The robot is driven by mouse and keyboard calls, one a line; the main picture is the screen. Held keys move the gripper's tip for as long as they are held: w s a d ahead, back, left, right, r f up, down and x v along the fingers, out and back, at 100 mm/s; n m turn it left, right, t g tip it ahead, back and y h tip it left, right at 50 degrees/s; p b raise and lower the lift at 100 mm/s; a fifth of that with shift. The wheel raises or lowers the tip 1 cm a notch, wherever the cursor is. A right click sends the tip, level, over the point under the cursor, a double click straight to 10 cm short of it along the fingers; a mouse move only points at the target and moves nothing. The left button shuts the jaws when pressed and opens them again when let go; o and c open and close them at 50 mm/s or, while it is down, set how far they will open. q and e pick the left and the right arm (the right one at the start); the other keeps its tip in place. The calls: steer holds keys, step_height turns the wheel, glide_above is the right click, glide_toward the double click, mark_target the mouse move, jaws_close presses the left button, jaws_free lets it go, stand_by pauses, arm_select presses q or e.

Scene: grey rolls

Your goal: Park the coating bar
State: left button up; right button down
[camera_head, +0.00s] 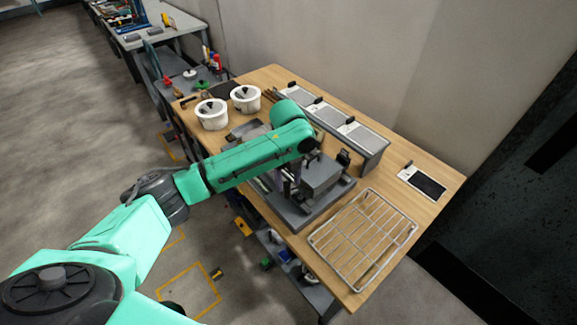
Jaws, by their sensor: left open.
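A grey coating machine (322,180) with a flat base plate stands on the wooden table, near its front edge. My left arm reaches in from the left and passes over the machine's left part. My left gripper (287,186) is below the forearm, close against the left side of the machine. It is open; its fingertips are small and mostly hidden by the arm. I cannot make out the coating bar clearly, nor whether it lies between the fingers. My right gripper is not in view.
A wire rack (363,237) lies at the table's near right. A long grey unit with several lidded sections (335,122) runs along the back. Two white pots (212,114) stand at the far left. A white-and-black device (423,183) lies at the right, with bare wood around it.

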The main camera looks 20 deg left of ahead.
arm_select(q)
step_height(320, 180, up, 11)
steer(key=b, duration=0.1)
steer(key=shift+d, duration=0.1)
stand_by(0.3)
